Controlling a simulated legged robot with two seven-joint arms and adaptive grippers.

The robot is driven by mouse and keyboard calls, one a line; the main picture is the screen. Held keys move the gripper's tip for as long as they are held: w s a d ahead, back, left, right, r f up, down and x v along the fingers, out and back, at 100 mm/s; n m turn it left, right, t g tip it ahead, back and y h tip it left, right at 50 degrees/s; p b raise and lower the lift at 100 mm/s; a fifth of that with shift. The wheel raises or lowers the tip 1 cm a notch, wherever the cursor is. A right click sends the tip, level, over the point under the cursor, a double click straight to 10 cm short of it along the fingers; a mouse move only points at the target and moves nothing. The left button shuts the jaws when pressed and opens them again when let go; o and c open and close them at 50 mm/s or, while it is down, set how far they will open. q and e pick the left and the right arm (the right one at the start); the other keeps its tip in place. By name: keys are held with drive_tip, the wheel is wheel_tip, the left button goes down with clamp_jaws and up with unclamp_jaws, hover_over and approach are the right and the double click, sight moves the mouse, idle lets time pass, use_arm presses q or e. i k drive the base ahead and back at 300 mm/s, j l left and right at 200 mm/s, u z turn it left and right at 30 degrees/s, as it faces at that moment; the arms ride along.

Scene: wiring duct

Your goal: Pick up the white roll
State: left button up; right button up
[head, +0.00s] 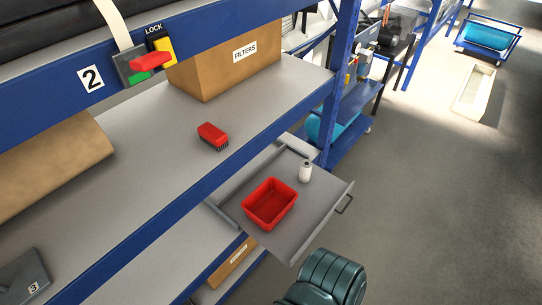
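The white roll (305,171) stands upright in an open grey drawer (316,222), near the drawer's back right side. It looks like a small white cylinder with a dark spot on top. A red open bin (270,203) sits in the same drawer, to the left of the roll and apart from it. Neither of my grippers shows in the head view.
Above the drawer is a blue-edged grey shelf (150,150) with a red brush (212,135), a FILTERS box (225,70) and a brown box (50,160). A blue post (340,80) rises behind the roll. A dark ribbed object (328,280) is below the drawer.

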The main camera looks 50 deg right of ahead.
sight(306, 165)
drive_tip(key=k+j+z, duration=0.1)
drive_tip(key=z, duration=2.05)
drive_tip(key=i+l+u, duration=0.1)
drive_tip(key=l, duration=0.25)
drive_tip(key=i+l+u, duration=0.15)
drive_tip(key=i+l, duration=0.15)
drive_tip(key=i+l+u, duration=0.1)
drive_tip(key=l, duration=0.4)
